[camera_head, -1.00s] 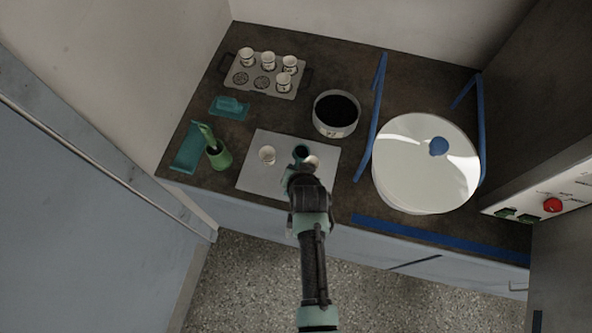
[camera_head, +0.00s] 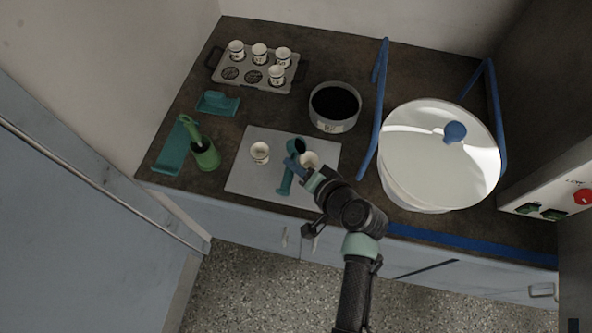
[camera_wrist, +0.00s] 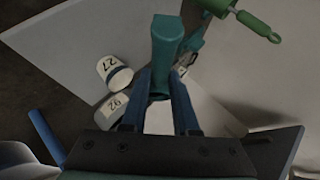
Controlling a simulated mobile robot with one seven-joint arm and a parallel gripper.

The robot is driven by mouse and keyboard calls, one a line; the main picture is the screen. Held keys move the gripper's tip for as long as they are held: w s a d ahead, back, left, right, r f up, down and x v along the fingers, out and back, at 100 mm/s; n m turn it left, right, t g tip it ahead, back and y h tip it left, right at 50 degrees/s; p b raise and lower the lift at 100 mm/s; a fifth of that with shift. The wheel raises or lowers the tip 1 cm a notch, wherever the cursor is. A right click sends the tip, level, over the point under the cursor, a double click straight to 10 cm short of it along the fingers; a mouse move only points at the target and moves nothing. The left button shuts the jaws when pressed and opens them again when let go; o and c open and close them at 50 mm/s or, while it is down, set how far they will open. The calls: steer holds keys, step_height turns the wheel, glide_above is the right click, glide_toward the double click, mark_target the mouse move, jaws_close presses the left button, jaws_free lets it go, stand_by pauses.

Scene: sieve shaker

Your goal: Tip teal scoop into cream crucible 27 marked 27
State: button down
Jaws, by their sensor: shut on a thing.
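My gripper (camera_head: 301,168) is shut on the teal scoop (camera_head: 285,182), which also shows between the fingers in the wrist view (camera_wrist: 165,48). The scoop's round dark bowl is beside the right-hand cream crucible (camera_head: 310,160) on the grey mat (camera_head: 247,183). Another cream crucible (camera_head: 260,152) stands further left on the mat. In the wrist view, the crucible marked 27 (camera_wrist: 113,71) is left of the fingers, with one marked 92 (camera_wrist: 112,107) close by it. The head view is too small to read numbers on the mat crucibles. The scoop's contents cannot be made out.
A rack (camera_head: 248,82) with several cream crucibles stands at the back left. A round pan (camera_head: 333,122) with dark contents is behind the mat. A large white lidded drum (camera_head: 430,165) with blue bars stands right.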

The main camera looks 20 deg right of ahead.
steer(key=m+t+y+b, duration=0.1)
steer(key=b, duration=0.3)
steer(key=d+f+m+t+y+b, duration=0.1)
steer(key=t+b, duration=0.1)
steer(key=b, duration=0.3)
steer(key=f+m+t+y+b, duration=0.1)
steer(key=t+b, duration=0.1)
steer(key=b, duration=0.3)
steer(key=shift+s+d+y, duration=0.15)
steer(key=shift+s+y, duration=0.25)
steer(key=m+t+b, duration=0.1)
steer(key=b, duration=0.2)
steer(key=m+t+b, duration=0.1)
steer(key=t+b, duration=0.1)
steer(key=b, duration=0.1)
steer(key=shift+s+d+f+y, duration=0.15)
steer(key=shift+d+y, duration=0.05)
steer(key=shift+y, duration=0.1)
steer(key=shift+m+t+b, duration=0.3)
steer(key=shift+m+b, duration=0.1)
steer(key=shift+b, duration=0.05)
steer(key=shift+r, duration=0.2)
steer(key=n+g+p, duration=0.1)
steer(key=p, duration=0.2)
steer(key=r+n+g+p, duration=0.1)
steer(key=p, duration=0.2)
steer(key=shift+a+r+g, duration=0.15)
steer(key=shift+a+g, duration=0.05)
steer(key=shift+g, duration=0.2)
